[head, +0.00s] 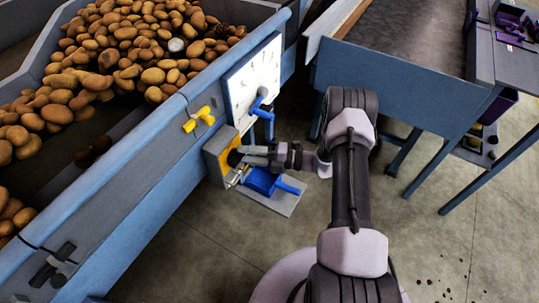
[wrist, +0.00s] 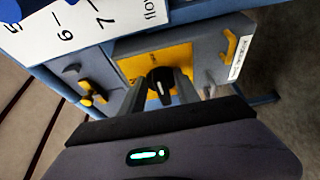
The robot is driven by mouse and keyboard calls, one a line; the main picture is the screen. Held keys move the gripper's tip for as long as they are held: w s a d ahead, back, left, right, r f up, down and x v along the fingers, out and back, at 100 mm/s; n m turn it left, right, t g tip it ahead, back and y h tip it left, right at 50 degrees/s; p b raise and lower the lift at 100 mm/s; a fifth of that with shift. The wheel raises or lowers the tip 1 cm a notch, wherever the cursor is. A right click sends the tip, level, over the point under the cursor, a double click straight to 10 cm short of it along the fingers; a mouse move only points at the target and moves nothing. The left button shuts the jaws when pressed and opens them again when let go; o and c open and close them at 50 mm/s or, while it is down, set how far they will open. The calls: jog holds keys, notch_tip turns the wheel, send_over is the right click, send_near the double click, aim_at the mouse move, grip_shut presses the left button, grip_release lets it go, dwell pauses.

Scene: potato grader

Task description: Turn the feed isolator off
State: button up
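The feed isolator is a yellow plate (head: 213,146) in a grey box on the side of the blue machine, with a dark rotary knob. In the wrist view the yellow plate (wrist: 155,62) is straight ahead and the black knob (wrist: 160,86) carries a white pointer mark. My gripper (wrist: 162,88) has its two fingers apart, one on each side of the knob. I cannot tell whether they touch it. In the head view my gripper (head: 247,156) reaches the isolator from the right and hides most of the knob.
A white dial plate (head: 254,80) with a blue lever (head: 262,103) is above the isolator. A yellow handle (head: 198,119) is at upper left. A blue object (head: 262,181) sits on a grey shelf (head: 284,204) just below. Potatoes (head: 125,50) fill the hopper. Open floor lies below.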

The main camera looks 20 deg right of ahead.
jog(key=p+v, duration=0.3)
jog(key=v, duration=1.4)
jog(key=shift+s+d+f, duration=0.1)
jog(key=shift+s, duration=0.05)
